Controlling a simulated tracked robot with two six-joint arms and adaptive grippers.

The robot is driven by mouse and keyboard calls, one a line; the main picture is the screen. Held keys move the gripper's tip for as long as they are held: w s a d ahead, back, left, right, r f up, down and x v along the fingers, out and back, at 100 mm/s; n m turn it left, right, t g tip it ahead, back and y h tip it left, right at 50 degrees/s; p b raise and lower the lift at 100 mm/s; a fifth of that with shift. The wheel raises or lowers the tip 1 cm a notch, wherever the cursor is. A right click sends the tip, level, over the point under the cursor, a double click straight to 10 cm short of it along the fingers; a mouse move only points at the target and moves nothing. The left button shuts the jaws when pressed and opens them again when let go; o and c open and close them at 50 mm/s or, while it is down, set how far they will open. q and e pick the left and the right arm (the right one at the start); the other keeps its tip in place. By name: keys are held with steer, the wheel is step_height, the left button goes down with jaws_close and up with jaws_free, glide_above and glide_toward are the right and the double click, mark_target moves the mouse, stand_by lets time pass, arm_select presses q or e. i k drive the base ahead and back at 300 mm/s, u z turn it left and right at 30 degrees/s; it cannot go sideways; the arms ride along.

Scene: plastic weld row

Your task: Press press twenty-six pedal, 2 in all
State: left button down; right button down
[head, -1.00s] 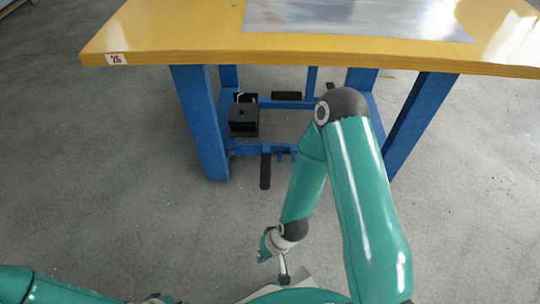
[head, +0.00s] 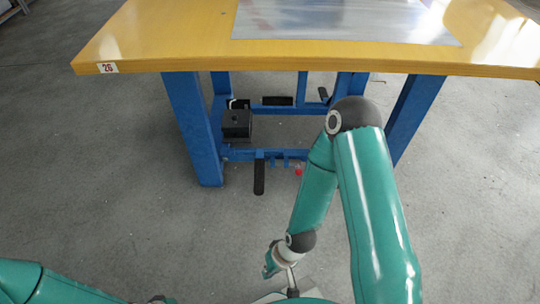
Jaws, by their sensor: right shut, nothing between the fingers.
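The press table (head: 160,50) has a yellow top and a label (head: 107,68) reading 26 at its front left corner. Below it, a black pedal (head: 259,177) hangs forward from the blue low crossbar, left of centre. My right arm reaches in from the right, bends at a dark elbow and comes back down toward me. My right gripper (head: 292,282) looks small and shut, with nothing seen in it. It is below the pedal in the picture, apart from it. My left arm shows only at the bottom left; its gripper is out of view.
A black box (head: 237,124) sits inside the frame at the left. Black pads (head: 277,100) and (head: 323,94) show farther back. A small red part (head: 298,170) is right of the pedal. Blue legs (head: 192,130) stand either side. The grey floor (head: 110,190) is clear at the left.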

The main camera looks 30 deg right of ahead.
mark_target(259, 183)
steer(key=z, duration=0.15)
steer(key=i, duration=0.2)
steer(key=z, duration=2.35)
steer(key=k, duration=0.6)
steer(key=u, duration=0.95)
steer(key=k, duration=0.7)
steer(key=u, duration=0.95)
steer(key=i, duration=1.45)
steer(key=z, duration=0.35)
